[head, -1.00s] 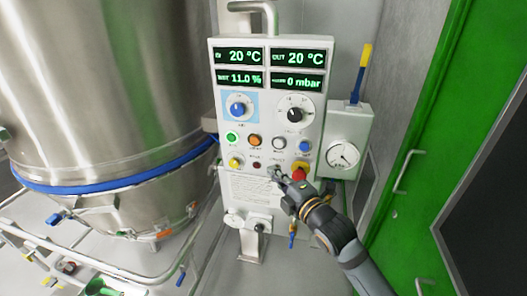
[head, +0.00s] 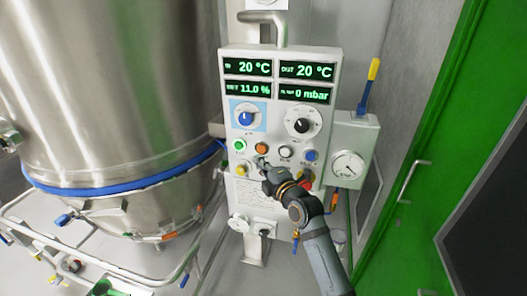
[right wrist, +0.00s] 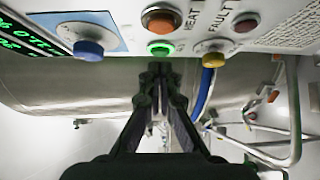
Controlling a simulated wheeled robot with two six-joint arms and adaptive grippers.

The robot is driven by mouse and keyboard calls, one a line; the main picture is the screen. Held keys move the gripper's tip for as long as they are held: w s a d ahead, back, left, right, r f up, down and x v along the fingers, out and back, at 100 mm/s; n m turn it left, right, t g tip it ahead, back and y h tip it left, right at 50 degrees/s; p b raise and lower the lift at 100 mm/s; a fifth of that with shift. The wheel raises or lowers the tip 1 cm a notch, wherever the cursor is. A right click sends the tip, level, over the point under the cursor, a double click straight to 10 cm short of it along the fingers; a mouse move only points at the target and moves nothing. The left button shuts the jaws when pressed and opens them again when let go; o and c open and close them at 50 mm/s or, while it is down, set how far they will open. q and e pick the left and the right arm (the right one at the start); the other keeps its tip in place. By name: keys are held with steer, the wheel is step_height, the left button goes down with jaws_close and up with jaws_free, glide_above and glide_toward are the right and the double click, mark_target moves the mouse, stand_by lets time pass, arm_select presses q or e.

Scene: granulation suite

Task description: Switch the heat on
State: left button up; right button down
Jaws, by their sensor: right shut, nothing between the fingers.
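The control panel (head: 232,110) stands upright in the head view. Its orange button (head: 262,148), beside the HEAT label in the right wrist view (right wrist: 158,19), looks unlit. The green button (head: 240,145) is left of it and glows in the right wrist view (right wrist: 160,48). My right gripper (head: 262,163) is shut and empty, with its tips just below the orange button in the head view. In the right wrist view the tips (right wrist: 159,70) appear close to the green button; I cannot tell contact. The gripper partly hides the lower row. My left gripper is not in view.
A steel vessel (head: 110,90) stands left.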

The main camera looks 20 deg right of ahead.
mark_target(257, 149)
steer(key=w+d+p, duration=0.1)
steer(key=w+d, duration=0.1)
steer(key=w, duration=0.1)
steer(key=shift+d, duration=0.2)
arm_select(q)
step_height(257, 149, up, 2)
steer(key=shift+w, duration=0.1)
